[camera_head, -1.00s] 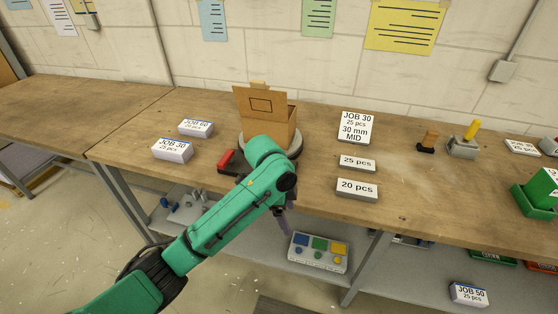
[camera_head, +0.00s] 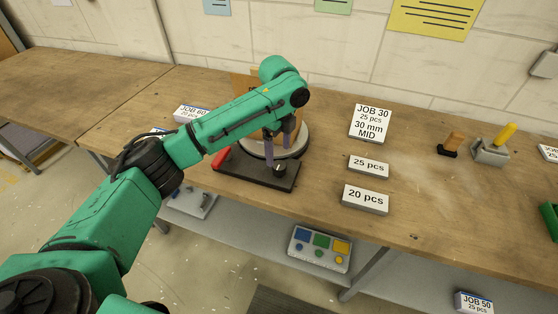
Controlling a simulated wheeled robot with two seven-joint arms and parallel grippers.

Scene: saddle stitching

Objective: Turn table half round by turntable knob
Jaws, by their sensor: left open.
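The turntable (camera_head: 297,148) is a round grey disc on a dark base plate (camera_head: 240,170) on the wooden bench. A small dark knob (camera_head: 279,170) stands at the front of the base. A brown cardboard box (camera_head: 243,84) stands on or behind the disc, mostly hidden by my left arm. My left gripper (camera_head: 278,156) points down over the front of the disc, its two grey fingers apart and empty. Its fingertips are close behind the knob in the picture; I cannot tell whether they touch it. My right gripper is not in view.
A red part (camera_head: 221,157) sits at the base's left end. White blocks "25 pcs" (camera_head: 368,166) and "20 pcs" (camera_head: 365,199) and the JOB 30 sign (camera_head: 370,122) stand to the right. A JOB 60 block (camera_head: 187,113) is partly behind my arm. Bare wood lies between turntable and blocks.

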